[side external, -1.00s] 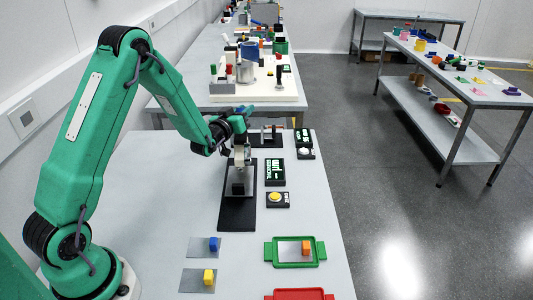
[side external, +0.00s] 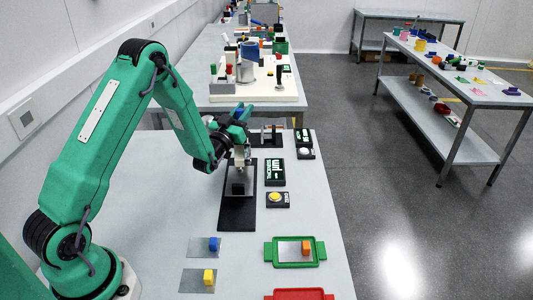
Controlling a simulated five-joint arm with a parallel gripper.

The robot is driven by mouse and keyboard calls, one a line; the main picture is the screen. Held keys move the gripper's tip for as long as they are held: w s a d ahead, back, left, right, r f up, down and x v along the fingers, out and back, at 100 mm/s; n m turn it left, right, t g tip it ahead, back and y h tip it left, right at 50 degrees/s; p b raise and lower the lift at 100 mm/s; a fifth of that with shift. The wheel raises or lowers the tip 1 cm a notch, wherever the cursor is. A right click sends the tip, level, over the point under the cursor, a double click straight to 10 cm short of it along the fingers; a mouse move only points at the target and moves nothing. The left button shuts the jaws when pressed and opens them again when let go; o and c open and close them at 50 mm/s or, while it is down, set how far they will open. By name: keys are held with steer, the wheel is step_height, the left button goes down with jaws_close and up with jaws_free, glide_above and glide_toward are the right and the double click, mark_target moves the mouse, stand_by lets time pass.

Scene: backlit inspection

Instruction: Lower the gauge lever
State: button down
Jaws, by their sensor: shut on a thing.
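The gauge (side external: 238,188) stands upright on a long black base plate (side external: 236,215) near the far part of the table. My gripper (side external: 239,150) is at the top of the gauge and is shut on its lever. The lever itself is mostly hidden by my gripper's fingers. A yellow button (side external: 275,197) on a black box sits below the display.
A green tray (side external: 268,252) with an orange block (side external: 306,247), a blue block (side external: 213,243) and a yellow block (side external: 209,276) lie at the front. A red tray (side external: 300,294) is at the front edge. A white button (side external: 304,152) stands right of the display. Bare table lies left of the gauge.

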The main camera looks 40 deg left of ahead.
steer(key=shift+d, duration=0.15)
steer(key=c, duration=1.2)
jaws_free()
steer(key=shift+s, duration=0.1)
steer(key=v, duration=0.7)
steer(key=shift+s, duration=0.25)
